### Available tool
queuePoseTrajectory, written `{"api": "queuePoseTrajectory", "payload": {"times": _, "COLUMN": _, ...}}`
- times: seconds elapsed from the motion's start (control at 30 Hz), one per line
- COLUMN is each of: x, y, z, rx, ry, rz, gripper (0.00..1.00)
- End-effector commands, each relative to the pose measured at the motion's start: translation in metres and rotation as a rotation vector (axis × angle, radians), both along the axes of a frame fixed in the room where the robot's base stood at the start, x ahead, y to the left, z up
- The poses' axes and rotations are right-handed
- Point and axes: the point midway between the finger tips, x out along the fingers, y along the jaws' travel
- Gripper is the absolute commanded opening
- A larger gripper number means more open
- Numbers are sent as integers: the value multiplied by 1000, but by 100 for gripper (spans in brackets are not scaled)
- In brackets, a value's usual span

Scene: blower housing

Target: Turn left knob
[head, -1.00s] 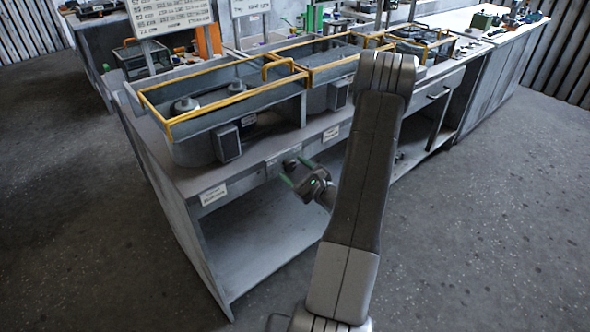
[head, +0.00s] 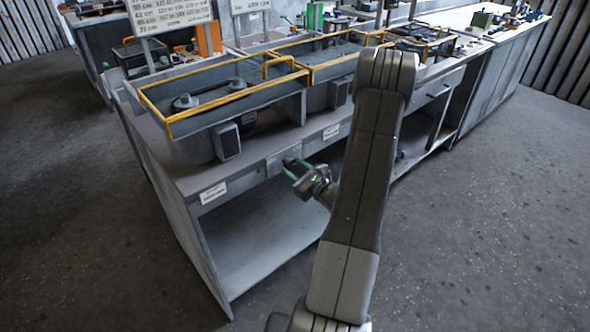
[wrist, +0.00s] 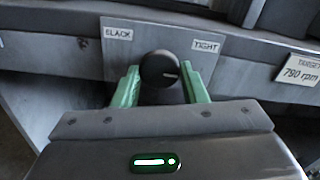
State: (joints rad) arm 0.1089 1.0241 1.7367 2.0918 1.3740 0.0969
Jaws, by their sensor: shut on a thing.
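The left knob (wrist: 158,69) is a round black knob on a grey panel plate in the wrist view, with a short pale mark at its right side. My gripper (wrist: 160,78) has its green fingers on either side of the knob and is shut on it. The plate has a SLACK label (wrist: 116,34) at the upper left and a TIGHT label (wrist: 206,46) at the upper right. In the head view my gripper (head: 295,168) is at the bench's front panel; the knob is small and mostly covered there.
A target sign reading 790 rpm (wrist: 302,66) is right of the plate. Above the panel, the bench (head: 180,183) carries yellow-edged trays (head: 217,117) and a grey box (head: 226,141). An open shelf (head: 255,245) lies below. The floor in front is clear.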

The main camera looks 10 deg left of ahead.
Motion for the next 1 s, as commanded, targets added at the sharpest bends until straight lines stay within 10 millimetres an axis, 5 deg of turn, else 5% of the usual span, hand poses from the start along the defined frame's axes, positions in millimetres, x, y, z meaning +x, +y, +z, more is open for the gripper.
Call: {"api": "queuePoseTrajectory", "payload": {"times": 1.0, "x": -1, "y": 1, "z": 1, "rx": 507, "ry": 650, "rz": 0, "gripper": 16}}
